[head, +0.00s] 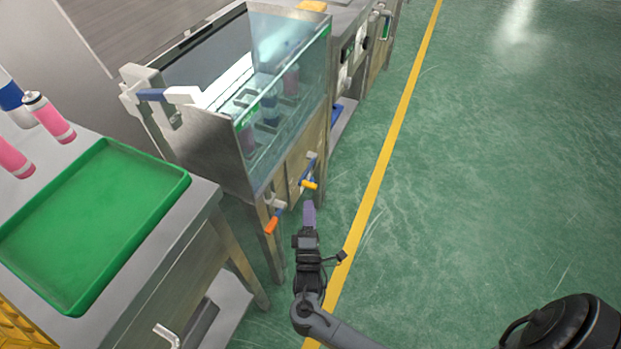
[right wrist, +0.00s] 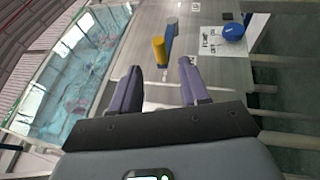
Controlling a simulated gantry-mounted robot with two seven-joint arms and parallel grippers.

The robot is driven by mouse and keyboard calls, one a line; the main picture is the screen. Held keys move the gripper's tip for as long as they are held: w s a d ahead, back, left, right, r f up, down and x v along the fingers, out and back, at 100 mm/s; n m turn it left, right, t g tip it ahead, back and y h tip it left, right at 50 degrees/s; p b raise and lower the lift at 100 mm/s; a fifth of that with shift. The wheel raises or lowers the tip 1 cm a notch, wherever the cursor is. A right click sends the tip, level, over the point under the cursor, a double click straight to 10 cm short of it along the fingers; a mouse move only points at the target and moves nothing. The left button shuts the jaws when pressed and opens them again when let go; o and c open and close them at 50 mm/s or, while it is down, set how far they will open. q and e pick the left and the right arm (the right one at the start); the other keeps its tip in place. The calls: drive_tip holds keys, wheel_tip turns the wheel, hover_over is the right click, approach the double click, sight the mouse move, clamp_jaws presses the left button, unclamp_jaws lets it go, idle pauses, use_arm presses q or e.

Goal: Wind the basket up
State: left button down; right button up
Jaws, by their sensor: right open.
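The basket (head: 268,122) sits low inside the glass-walled water tank (head: 290,85), with several cans standing in it. It is blurred by glass and water. On the tank's front are two cranks: one with a yellow handle (head: 309,184) on a blue arm, and one with an orange handle (head: 271,226). My right gripper (head: 309,205), with purple fingers, is close in front of the yellow handle. In the right wrist view the yellow handle (right wrist: 160,50) stands ahead of the open fingers (right wrist: 161,68), apart from them. My left gripper is not in view.
A bench with an empty green tray (head: 95,215) and pink cans (head: 50,118) stands at left. A white lever with a blue part (head: 150,95) is on the tank's left rim. A blue knob (right wrist: 234,31) shows on the panel.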

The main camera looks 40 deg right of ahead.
sight(310, 183)
drive_tip(key=b+x, duration=0.4)
drive_tip(key=x, duration=0.3)
drive_tip(key=shift+w+d+r, duration=0.1)
drive_tip(key=shift+w+d, duration=0.15)
drive_tip(key=shift+w, duration=0.05)
drive_tip(key=shift+w+d, duration=0.1)
drive_tip(key=shift+w, duration=0.05)
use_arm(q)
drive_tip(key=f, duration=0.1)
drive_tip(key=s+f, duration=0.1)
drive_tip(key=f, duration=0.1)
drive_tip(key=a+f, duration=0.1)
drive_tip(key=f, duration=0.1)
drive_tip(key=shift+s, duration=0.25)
use_arm(e)
drive_tip(key=shift+r, duration=0.1)
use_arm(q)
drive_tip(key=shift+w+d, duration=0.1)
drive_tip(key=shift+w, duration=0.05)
use_arm(e)
drive_tip(key=shift+w+d, duration=0.15)
drive_tip(key=shift+w, duration=0.05)
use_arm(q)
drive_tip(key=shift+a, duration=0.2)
use_arm(e)
clamp_jaws()
drive_tip(key=shift+r, duration=0.1)
